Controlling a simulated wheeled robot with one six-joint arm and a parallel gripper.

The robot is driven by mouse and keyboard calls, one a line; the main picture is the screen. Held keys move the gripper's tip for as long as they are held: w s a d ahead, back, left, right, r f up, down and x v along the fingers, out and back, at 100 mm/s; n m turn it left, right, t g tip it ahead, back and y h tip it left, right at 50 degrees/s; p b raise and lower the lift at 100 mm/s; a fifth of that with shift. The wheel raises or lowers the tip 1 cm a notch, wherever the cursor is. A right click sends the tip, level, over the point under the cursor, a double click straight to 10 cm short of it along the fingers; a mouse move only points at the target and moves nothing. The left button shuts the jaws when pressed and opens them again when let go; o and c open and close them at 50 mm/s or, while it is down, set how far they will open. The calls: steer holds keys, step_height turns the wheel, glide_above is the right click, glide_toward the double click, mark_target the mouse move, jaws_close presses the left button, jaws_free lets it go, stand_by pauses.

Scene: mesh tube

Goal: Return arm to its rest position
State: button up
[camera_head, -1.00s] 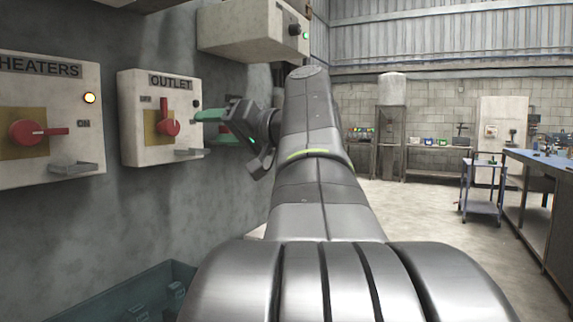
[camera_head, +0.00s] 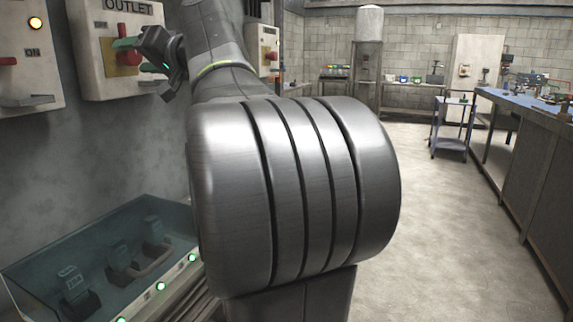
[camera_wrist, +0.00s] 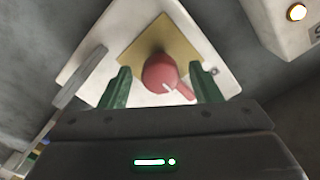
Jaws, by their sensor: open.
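My gripper (camera_head: 128,44) is at the upper left in the head view, in front of the OUTLET box (camera_head: 91,72) on the wall. In the wrist view its two green fingers (camera_wrist: 162,88) are spread apart, with nothing held between them. The red rotary switch (camera_wrist: 160,73) of the box, on its yellow plate (camera_wrist: 186,42), shows beyond and between the fingers. I cannot tell whether the fingers touch it. My arm reaches from the lower middle up and left to the gripper, hiding part of the wall.
The HEATERS box (camera_head: 27,60) has a lit amber lamp. A bin (camera_head: 60,250) with several dark devices stands below. A small cart (camera_head: 452,122) and a long workbench (camera_head: 530,112) stand at the right. The floor (camera_head: 432,215) between is clear.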

steer(key=shift+x, duration=0.95)
steer(key=shift+d, duration=0.1)
steer(key=v, duration=1.4)
steer(key=x, duration=1.4)
steer(key=shift+a+r+m+p, duration=0.25)
steer(key=shift+m+p, duration=0.05)
steer(key=shift+p, duration=0.25)
steer(key=shift+d+m+p, duration=0.2)
steer(key=shift+m+p, duration=0.7)
steer(key=shift+m, duration=0.1)
steer(key=shift+m+p, duration=0.85)
steer(key=shift+m, duration=0.15)
steer(key=shift+f+m, duration=0.2)
steer(key=shift+m, duration=0.1)
